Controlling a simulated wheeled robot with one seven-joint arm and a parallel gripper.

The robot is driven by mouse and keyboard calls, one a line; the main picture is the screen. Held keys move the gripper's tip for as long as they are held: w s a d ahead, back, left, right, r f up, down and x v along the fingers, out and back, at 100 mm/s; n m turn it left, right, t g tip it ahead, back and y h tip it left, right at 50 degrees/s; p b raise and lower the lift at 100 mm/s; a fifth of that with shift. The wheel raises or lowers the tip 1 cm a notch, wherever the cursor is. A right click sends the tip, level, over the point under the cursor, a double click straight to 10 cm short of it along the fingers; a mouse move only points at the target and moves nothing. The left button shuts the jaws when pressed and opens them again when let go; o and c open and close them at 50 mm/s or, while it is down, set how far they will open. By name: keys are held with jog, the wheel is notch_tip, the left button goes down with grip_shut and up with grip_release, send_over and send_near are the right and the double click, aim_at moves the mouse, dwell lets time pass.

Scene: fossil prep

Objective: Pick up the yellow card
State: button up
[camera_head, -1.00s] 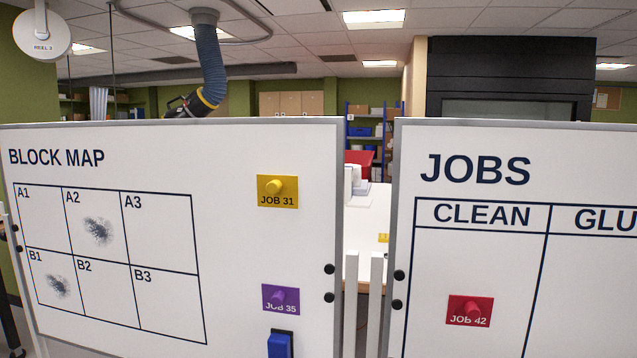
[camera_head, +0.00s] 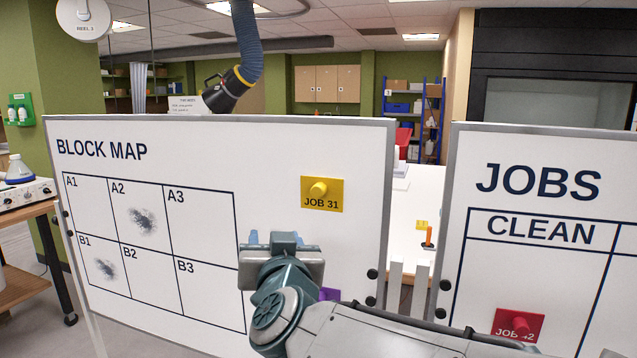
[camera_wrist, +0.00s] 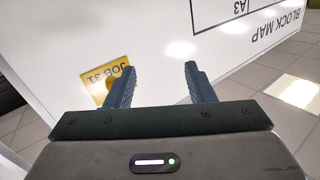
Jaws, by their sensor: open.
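The yellow card (camera_head: 322,195), marked JOB 31, is fixed flat on the Block Map whiteboard (camera_head: 270,160), with a round yellow knob on its face. My gripper (camera_head: 276,238) is below and to the left of the card in the head view, open and empty. In the wrist view the yellow card (camera_wrist: 106,80) lies just beyond the left finger, which hides part of it.
A purple card (camera_head: 329,294) lower on the same board is mostly hidden by my arm. A red card (camera_head: 517,324) is on the Jobs board (camera_head: 480,150) to the right. A narrow gap separates the boards. A table with equipment (camera_head: 25,200) stands at far left.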

notch_tip(320, 180, up, 4)
jog(key=s+m+t+h+p, duration=0.1)
jog(key=m+h, duration=0.2)
jog(key=h, duration=0.1)
jog(key=m+g+h+p, duration=0.2)
jog(key=m+h+p, duration=0.1)
jog(key=h, duration=0.3)
send_near(316, 193)
jog(key=x, duration=0.3)
jog(key=shift+p+x, duration=0.95)
jog(key=shift+x, duration=2.25)
jog(key=c, duration=1.1)
